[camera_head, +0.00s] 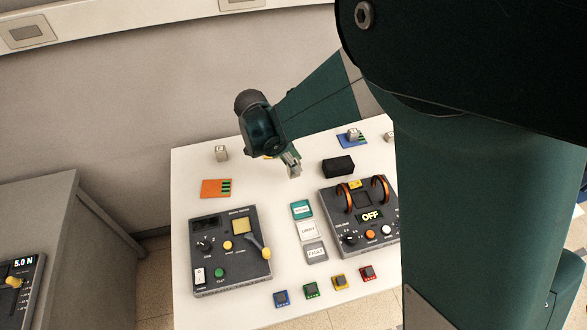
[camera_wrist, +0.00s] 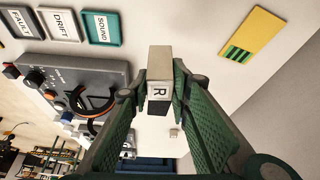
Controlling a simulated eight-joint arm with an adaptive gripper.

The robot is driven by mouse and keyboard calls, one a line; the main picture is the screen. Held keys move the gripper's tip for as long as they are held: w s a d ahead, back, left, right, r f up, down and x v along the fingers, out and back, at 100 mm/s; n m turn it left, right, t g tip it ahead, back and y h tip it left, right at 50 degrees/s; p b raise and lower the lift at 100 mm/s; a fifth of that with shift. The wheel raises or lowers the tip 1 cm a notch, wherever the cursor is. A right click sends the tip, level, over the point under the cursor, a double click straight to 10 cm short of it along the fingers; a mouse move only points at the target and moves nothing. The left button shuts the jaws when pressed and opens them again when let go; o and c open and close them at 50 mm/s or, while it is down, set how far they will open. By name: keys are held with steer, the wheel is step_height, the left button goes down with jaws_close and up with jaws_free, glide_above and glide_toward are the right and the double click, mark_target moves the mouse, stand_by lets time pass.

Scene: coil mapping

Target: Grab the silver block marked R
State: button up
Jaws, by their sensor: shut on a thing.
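The silver block marked R (camera_wrist: 159,57) sits between my fingers in the wrist view, its R label facing the camera. My gripper (camera_wrist: 160,84) is shut on it, with one finger against each side. In the head view my gripper (camera_head: 291,166) points down over the middle-back of the white table, and the block's end (camera_head: 295,173) shows small at the fingertips. I cannot tell whether the block touches the table. Other silver blocks stand at the back left (camera_head: 221,153), on a blue card (camera_head: 353,134) and at the right (camera_head: 389,136).
A black block (camera_head: 338,166) stands right of my gripper. An orange card (camera_head: 216,188) lies left. A yellow card (camera_wrist: 250,38) shows in the wrist view. Two control boxes (camera_head: 232,250) (camera_head: 362,217) flank labelled tiles (camera_head: 308,231). Several small coloured blocks line the table's front.

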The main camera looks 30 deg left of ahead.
mark_target(297, 160)
steer(key=shift+r, duration=1.7)
